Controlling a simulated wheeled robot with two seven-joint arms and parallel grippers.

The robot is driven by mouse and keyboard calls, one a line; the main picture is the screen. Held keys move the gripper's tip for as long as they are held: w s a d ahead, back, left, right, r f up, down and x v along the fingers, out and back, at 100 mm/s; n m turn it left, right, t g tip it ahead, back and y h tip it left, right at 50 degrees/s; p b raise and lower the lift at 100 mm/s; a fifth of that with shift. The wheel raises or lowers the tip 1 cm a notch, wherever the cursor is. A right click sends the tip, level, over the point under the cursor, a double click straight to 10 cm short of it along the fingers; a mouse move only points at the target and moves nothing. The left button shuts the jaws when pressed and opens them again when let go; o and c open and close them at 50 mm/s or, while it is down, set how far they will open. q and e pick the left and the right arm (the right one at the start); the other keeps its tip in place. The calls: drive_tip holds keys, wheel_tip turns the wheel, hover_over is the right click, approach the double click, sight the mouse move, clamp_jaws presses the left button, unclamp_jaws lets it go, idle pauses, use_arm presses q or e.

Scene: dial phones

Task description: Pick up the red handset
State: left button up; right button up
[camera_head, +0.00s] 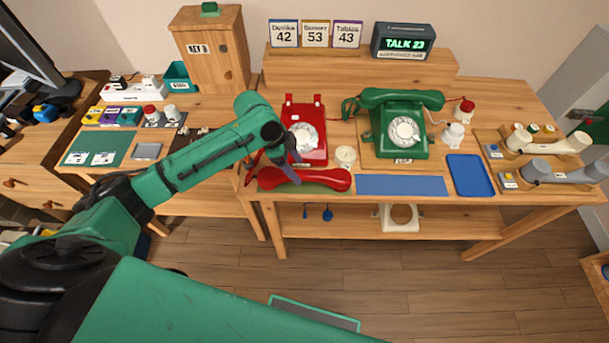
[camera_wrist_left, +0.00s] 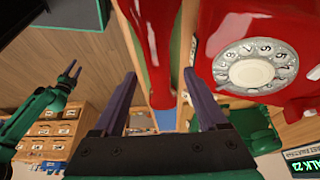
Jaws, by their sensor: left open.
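The red handset (camera_head: 305,181) lies off its phone on a green mat near the table's front edge. It also shows in the left wrist view (camera_wrist_left: 155,45), lengthwise between the lines of my fingers. My left gripper (camera_head: 286,160) is open over the handset's left half, with nothing gripped. Its two dark fingers (camera_wrist_left: 160,80) stand apart in the wrist view; I cannot tell whether they touch the handset. The red dial phone (camera_head: 305,137) stands just behind, its cradle empty. My right gripper (camera_wrist_left: 70,74) shows small at the left of the wrist view, its fingers apart.
A cream round object (camera_head: 345,156) stands right of the red phone. The green phone (camera_head: 402,125) carries its own handset. A blue mat (camera_head: 400,185) and a blue tray (camera_head: 470,175) lie to the right. A wooden cabinet (camera_head: 212,50) stands back left.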

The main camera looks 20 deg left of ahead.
sight(303, 173)
use_arm(q)
drive_tip(key=x, duration=0.2)
drive_tip(key=p+x, duration=0.1)
drive_tip(key=x, duration=0.2)
drive_tip(key=shift+d, duration=0.3)
drive_tip(key=shift+r, duration=0.1)
clamp_jaws()
drive_tip(key=shift+r, duration=0.15)
